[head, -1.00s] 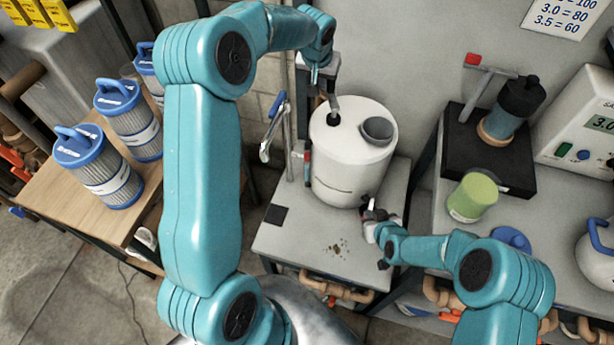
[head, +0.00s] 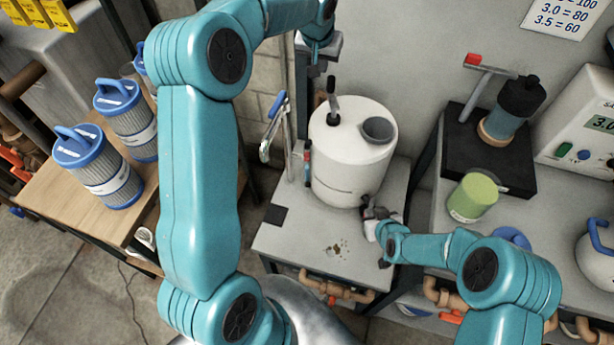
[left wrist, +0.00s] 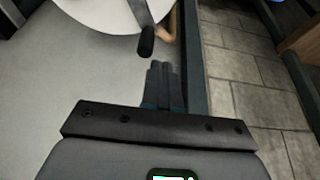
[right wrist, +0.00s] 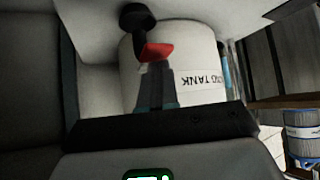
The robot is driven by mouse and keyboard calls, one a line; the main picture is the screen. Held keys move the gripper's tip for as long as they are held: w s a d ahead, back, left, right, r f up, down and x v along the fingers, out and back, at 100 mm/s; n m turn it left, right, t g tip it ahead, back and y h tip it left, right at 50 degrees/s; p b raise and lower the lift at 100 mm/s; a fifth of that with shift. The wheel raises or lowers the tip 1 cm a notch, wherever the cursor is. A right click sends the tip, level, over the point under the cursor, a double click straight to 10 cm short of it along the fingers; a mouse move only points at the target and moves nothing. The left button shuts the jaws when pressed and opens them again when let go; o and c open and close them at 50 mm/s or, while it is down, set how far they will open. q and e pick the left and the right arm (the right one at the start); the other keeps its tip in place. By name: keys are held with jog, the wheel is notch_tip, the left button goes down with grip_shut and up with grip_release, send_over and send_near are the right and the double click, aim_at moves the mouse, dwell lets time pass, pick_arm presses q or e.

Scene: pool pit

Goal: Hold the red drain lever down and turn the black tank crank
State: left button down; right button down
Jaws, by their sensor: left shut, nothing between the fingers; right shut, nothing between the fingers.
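The white tank (head: 345,165) stands on a grey bench, with its upside-down TANK label showing in the right wrist view (right wrist: 205,80). The black-handled crank (head: 332,88) is on its lid, left of a grey funnel opening. My left gripper (head: 316,72) is shut and empty, above and beside the crank handle. In the left wrist view, the black crank grip (left wrist: 146,42) is just ahead of the shut fingertips (left wrist: 160,68), apart from them. My right gripper (head: 370,208) is shut and empty low at the tank's front. Its fingertips (right wrist: 156,68) are at the red lever (right wrist: 156,51); contact is unclear.
Blue-capped filter cartridges (head: 100,170) stand on a wooden table at left. A green cup (head: 473,197) and a black stand with a red-tipped lever (head: 473,60) are on the right bench. Brown specks (head: 337,249) lie on the bare bench front. A pipe stands left of the tank.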

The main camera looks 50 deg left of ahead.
jog(key=shift+r, duration=2.9)
jog(key=shift+s+d, duration=0.1)
jog(key=shift+s, duration=0.05)
